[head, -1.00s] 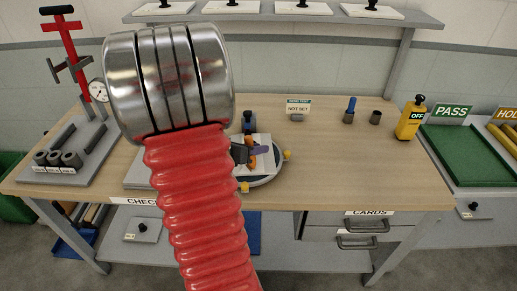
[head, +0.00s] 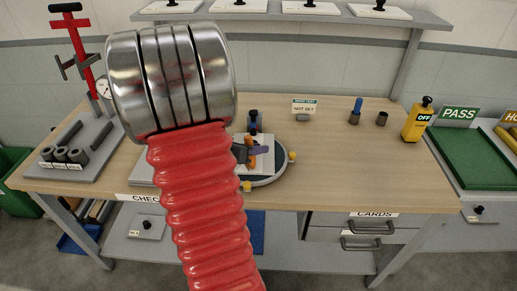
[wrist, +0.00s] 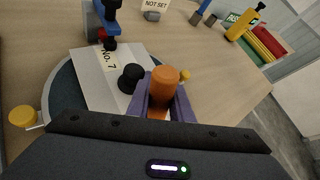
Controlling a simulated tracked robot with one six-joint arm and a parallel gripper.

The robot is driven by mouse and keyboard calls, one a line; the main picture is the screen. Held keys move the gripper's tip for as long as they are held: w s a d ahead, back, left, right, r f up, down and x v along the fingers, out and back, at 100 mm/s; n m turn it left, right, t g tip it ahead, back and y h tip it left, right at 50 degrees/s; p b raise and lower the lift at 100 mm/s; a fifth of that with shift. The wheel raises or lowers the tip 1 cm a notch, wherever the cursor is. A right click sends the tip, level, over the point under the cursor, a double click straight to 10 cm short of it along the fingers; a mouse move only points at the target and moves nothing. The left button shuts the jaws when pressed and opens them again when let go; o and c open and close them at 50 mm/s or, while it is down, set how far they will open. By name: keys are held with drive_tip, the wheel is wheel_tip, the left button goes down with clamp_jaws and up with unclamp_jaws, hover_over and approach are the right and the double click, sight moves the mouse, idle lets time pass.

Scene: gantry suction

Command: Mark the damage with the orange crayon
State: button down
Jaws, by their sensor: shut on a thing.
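My gripper (wrist: 162,104) is shut on the orange crayon (wrist: 161,80), which stands up between its purple fingers in the wrist view. The crayon (head: 251,158) also shows in the head view, partly covered by the gripper (head: 254,150). The gripper is over a pale plate (wrist: 92,77) marked "No. 7", with a black knob (wrist: 131,76) just left of the crayon. The plate lies on a dark round turntable (wrist: 62,90) with yellow knobs. The crayon's lower end is hidden, so I cannot tell whether it touches the plate. I cannot make out any damage mark.
A blue and black fixture (wrist: 105,20) stands at the plate's far edge. My red ribbed arm hides the bench's left middle.

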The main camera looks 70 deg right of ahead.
drive_tip(key=shift+w+a+f, duration=0.1)
drive_tip(key=shift+w+a, duration=0.3)
drive_tip(key=shift+w, duration=0.3)
idle(0.3)
wheel_tip(320, 180, up, 7)
idle(1.3)
drive_tip(key=shift+d, duration=0.1)
idle(0.6)
